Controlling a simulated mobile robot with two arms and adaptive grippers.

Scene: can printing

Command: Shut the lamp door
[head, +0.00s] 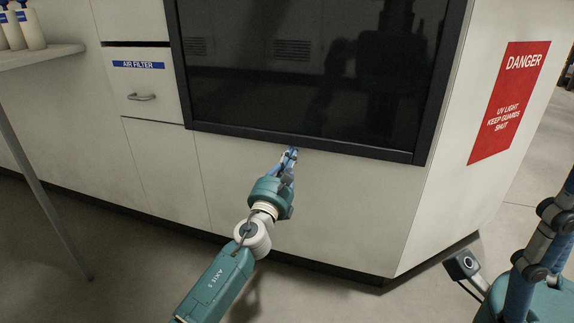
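A dark glass door (310,65) with a black frame sits in the front of a cream machine cabinet. It looks flush with the cabinet front, with no clear gap along its edges; I cannot tell if it is fully shut. My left gripper (292,152) is just under the lower edge of the black frame, near its middle. Its fingers look close together and point up; nothing shows between them. I cannot tell if it touches the frame. At the right edge a part of my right arm (535,245) shows, but its gripper is out of view.
A drawer (145,90) labelled AIR FILTER is left of the door. A red DANGER sign (510,100) is on the cabinet's right side. A table (40,55) with white bottles (30,28) stands at the upper left. The floor in front of the cabinet is open.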

